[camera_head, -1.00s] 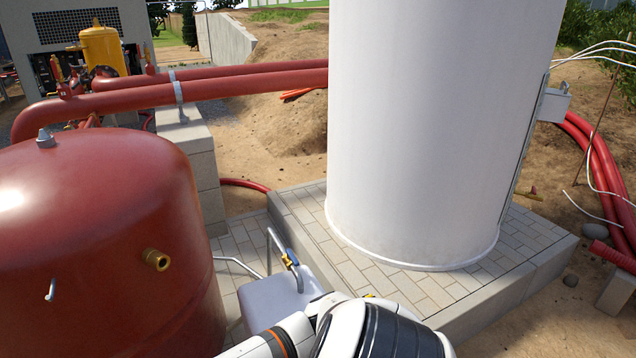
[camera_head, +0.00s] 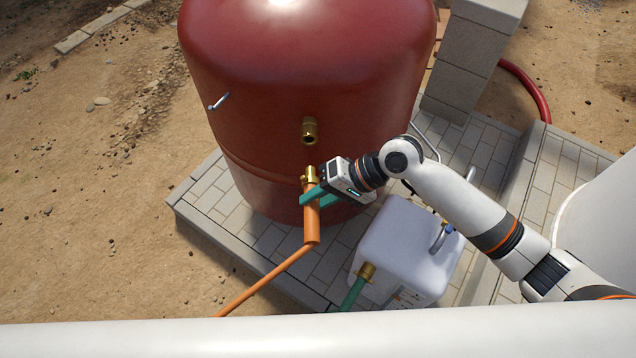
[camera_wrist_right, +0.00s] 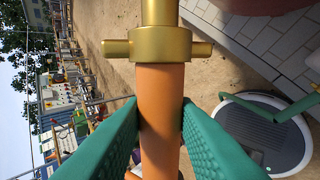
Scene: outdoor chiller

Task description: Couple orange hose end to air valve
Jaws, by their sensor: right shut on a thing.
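The brass air valve (camera_head: 310,130) sticks out from the side of the red tank (camera_head: 290,60), its round opening facing outward. My right gripper (camera_head: 311,197) has its green fingers shut around the orange hose end (camera_head: 313,228), just below its brass coupling (camera_head: 311,178). The coupling points up, below the valve in the picture and apart from it. The right wrist view shows the brass collar with two side lugs (camera_wrist_right: 160,46) and the orange sleeve (camera_wrist_right: 160,85) between the fingers (camera_wrist_right: 160,118). My left gripper is not in view.
A white container (camera_head: 400,240) with a green hose (camera_head: 352,294) stands right of the tank on the paving. A concrete block pillar (camera_head: 465,65) stands behind it. A small metal handle (camera_head: 219,101) sticks out of the tank. Sandy ground lies open at left.

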